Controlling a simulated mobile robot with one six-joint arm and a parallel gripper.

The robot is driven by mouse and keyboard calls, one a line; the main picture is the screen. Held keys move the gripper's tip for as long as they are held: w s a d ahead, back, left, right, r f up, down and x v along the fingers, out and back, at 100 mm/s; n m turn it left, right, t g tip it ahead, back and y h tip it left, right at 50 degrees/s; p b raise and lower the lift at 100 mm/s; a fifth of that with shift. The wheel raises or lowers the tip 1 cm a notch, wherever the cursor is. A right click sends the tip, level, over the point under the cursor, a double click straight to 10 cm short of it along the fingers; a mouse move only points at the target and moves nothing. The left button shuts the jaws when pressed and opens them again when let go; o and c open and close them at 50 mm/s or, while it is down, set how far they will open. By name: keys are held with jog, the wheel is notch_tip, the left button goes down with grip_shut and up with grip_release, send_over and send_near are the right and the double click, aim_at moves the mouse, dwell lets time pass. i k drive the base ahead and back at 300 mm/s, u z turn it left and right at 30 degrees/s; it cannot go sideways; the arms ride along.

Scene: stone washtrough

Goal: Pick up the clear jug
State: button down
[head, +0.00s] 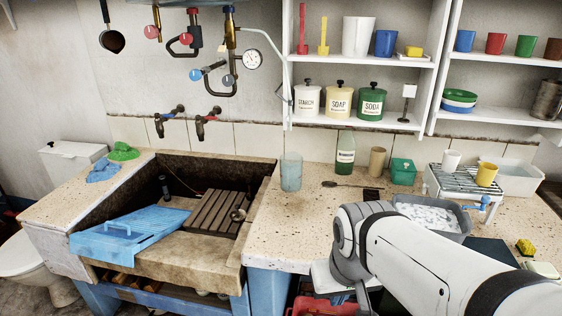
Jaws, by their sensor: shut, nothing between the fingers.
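The clear jug (291,172) stands upright on the speckled stone counter (290,222), just right of the stone trough. It is see-through with a bluish tint, and I cannot make out a handle. Nothing covers it in this view. My white arm reaches in from the lower right over the counter's front, in front of the jug and to its right. My gripper is not in view, so its place relative to the jug does not show.
A green bottle (345,156) and a tan cup (377,161) stand right of the jug, with a dark spoon (350,185) in front. The trough (196,246) holds a slatted wooden board (216,211). Counter before the jug is clear. Taps (207,121) project at upper left.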

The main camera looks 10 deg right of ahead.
aim_at(290, 176)
jog(key=z, duration=0.05)
jog(key=i, duration=1.05)
jog(key=z, duration=0.45)
